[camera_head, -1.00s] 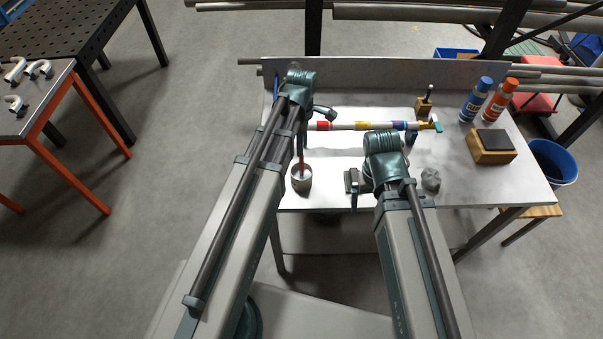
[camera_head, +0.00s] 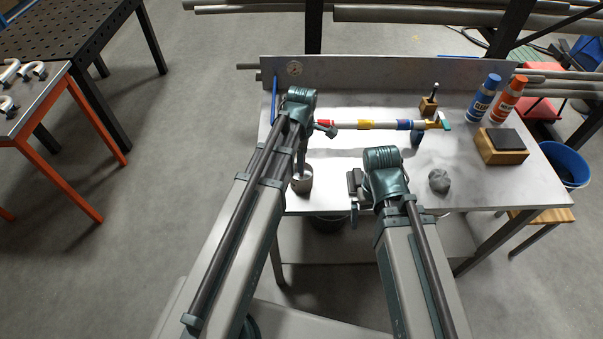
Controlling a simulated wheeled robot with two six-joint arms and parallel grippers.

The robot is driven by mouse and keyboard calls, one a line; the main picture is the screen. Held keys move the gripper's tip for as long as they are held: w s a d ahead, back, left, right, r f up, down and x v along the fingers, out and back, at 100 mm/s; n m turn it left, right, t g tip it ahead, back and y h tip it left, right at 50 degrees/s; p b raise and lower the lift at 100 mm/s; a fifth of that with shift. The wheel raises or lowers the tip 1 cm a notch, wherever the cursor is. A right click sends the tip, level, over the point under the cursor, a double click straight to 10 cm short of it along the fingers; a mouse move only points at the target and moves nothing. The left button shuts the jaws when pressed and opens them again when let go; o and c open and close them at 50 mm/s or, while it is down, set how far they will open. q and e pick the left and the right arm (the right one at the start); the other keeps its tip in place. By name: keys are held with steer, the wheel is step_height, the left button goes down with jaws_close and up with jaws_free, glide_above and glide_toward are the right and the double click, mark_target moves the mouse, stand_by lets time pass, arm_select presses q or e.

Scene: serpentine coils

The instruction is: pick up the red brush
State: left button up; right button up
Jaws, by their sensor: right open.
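A grey metal cup (camera_head: 303,181) stands near the front left of the white table. No red brush handle can be made out in it now; my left arm and gripper cover the space just above the cup. My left gripper (camera_head: 300,163) points down at the cup's mouth, and its fingers are too hidden to tell whether they hold anything. My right gripper (camera_head: 354,197) is open and empty at the table's front edge, to the right of the cup.
A pipe with red, yellow and blue bands (camera_head: 365,125) lies across the table behind the grippers. A grey lump (camera_head: 439,181), a wooden block with a dark top (camera_head: 502,146), blue (camera_head: 483,98) and orange (camera_head: 504,101) bottles and a small wooden stand (camera_head: 429,104) are to the right.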

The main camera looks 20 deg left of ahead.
arm_select(q)
step_height(320, 180, down, 2)
steer(key=shift+f+b, duration=0.25)
steer(key=shift+b, duration=0.5)
steer(key=shift+r, duration=0.1)
arm_select(e)
step_height(320, 180, down, 2)
steer(key=shift+f, duration=0.2)
arm_select(q)
jaws_close()
steer(key=shift+r, duration=0.15)
arm_select(e)
steer(key=shift+r, duration=0.15)
arm_select(q)
step_height(320, 180, up, 10)
steer(key=p, duration=1)
arm_select(e)
step_height(320, 180, up, 10)
